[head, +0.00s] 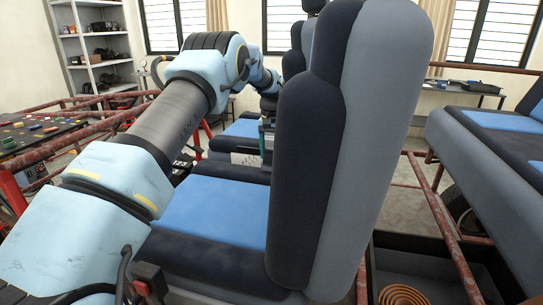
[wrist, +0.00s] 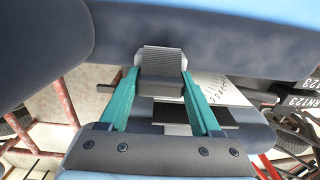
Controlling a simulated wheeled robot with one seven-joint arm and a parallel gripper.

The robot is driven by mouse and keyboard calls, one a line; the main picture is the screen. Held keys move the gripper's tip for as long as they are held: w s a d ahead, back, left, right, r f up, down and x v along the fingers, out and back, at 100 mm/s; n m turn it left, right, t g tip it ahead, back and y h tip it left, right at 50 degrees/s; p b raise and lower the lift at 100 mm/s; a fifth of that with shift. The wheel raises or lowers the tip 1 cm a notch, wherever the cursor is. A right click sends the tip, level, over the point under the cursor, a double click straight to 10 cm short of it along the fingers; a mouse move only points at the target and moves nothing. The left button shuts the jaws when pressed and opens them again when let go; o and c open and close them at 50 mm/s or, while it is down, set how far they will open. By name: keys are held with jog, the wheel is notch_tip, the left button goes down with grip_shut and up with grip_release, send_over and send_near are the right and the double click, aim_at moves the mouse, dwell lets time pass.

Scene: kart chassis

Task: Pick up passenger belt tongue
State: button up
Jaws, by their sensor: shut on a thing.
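In the wrist view the passenger belt tongue (wrist: 161,62) is a grey, ribbed block with a darker lower part. It sits between the two teal fingers of my gripper (wrist: 158,78), which are shut on it. Behind it is the dark grey padding of a seat. In the head view my gripper (head: 266,138) is beyond the near seat, beside the far seat's cushion, and partly hidden by the near backrest. The tongue cannot be made out in the head view.
The near seat's tall backrest (head: 345,150) blocks much of the head view. Rusty red frame rails (head: 440,215) run around the seats. A bench seat (head: 500,150) stands at the right. A table with small coloured parts (head: 40,130) is at the left. White number plates (wrist: 222,88) show in the wrist view.

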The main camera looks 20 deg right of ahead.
notch_tip(320, 180, up, 10)
jog(key=b, duration=0.2)
jog(key=shift+b, duration=0.4)
jog(key=shift+r, duration=0.15)
notch_tip(320, 180, up, 6)
jog(key=p, duration=0.8)
send_over(272, 149)
jog(key=shift+w+r, duration=0.1)
dwell(0.5)
jog(key=shift+a+b, duration=0.1)
jog(key=shift+b, duration=0.2)
